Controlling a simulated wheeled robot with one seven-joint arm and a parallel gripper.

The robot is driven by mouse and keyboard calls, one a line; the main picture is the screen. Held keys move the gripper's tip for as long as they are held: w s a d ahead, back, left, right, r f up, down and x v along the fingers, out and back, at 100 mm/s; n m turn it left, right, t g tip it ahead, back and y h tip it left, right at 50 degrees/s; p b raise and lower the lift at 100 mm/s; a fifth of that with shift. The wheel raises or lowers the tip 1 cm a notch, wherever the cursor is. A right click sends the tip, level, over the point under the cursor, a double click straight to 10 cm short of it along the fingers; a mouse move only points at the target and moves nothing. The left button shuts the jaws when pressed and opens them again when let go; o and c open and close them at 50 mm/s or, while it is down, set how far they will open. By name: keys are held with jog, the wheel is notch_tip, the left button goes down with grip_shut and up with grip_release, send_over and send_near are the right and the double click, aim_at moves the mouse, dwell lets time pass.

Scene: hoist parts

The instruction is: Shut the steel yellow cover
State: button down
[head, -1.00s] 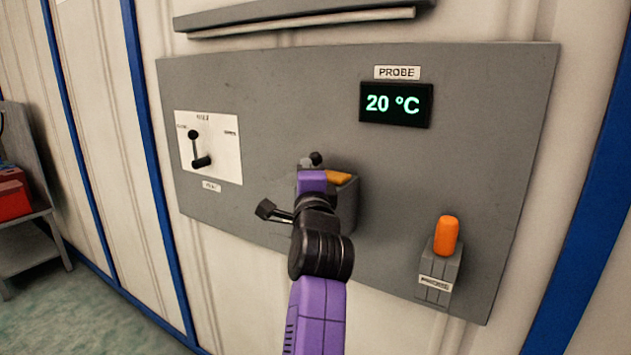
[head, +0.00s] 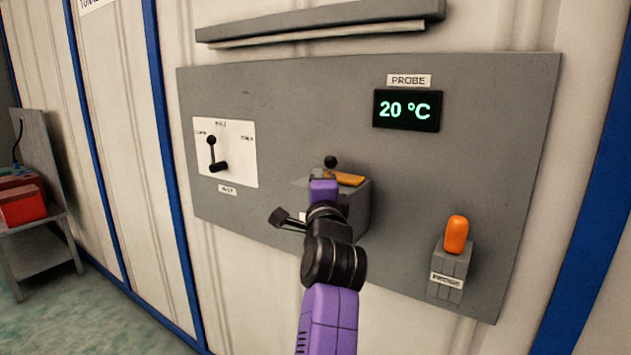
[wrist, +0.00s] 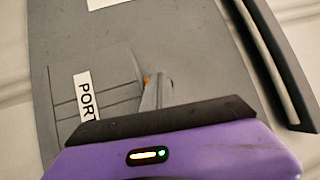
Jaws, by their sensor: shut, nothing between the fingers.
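The yellow cover (head: 349,179) shows as a yellow-orange flap on top of a grey box (head: 357,210) fixed to the wall panel. My arm hides the left and front of the box, so the cover's full angle cannot be told. My gripper (head: 323,190) is at the box, just left of the cover, with its fingertips hidden in the head view. In the wrist view narrow grey fingers (wrist: 156,92) show close together, near a tiny orange spot and a PORT label (wrist: 85,95). My gripper is shut and empty; contact with the cover cannot be told.
A black-knobbed lever (head: 215,155) is on a white plate at left. A black knob (head: 331,161) rises behind my gripper. An orange handle (head: 456,235) stands at lower right, below the PROBE display (head: 407,110). A ledge (head: 320,22) juts out above the panel.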

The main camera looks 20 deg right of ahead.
jog(key=s+a+f+b, duration=0.2)
jog(key=s+a+b, duration=0.1)
jog(key=s+a, duration=0.45)
jog(key=s+r+n+t, duration=0.3)
jog(key=s+r+n, duration=0.2)
jog(key=s+n, duration=0.1)
jog(key=s+d+f+n+g+y, duration=0.2)
jog(key=s+f+n+y, duration=0.8)
jog(key=s+f+n, duration=1.2)
jog(key=s+d+f+m+g+h, duration=0.1)
jog(key=s+f+m+g, duration=0.1)
jog(key=s+f, duration=0.3)
jog(key=s+d+f+m+g+h, duration=0.1)
jog(key=s+f, duration=0.4)
jog(key=s, duration=0.6)
jog(key=s+d+f+m+g+h, duration=0.1)
jog(key=s+f+m+g+h, duration=0.1)
jog(key=s, duration=0.6)
notch_tip(320, 180, down, 3)
jog(key=shift+f+m+g+h, duration=0.1)
jog(key=shift+m+g+h, duration=0.4)
jog(key=shift+m, duration=0.6)
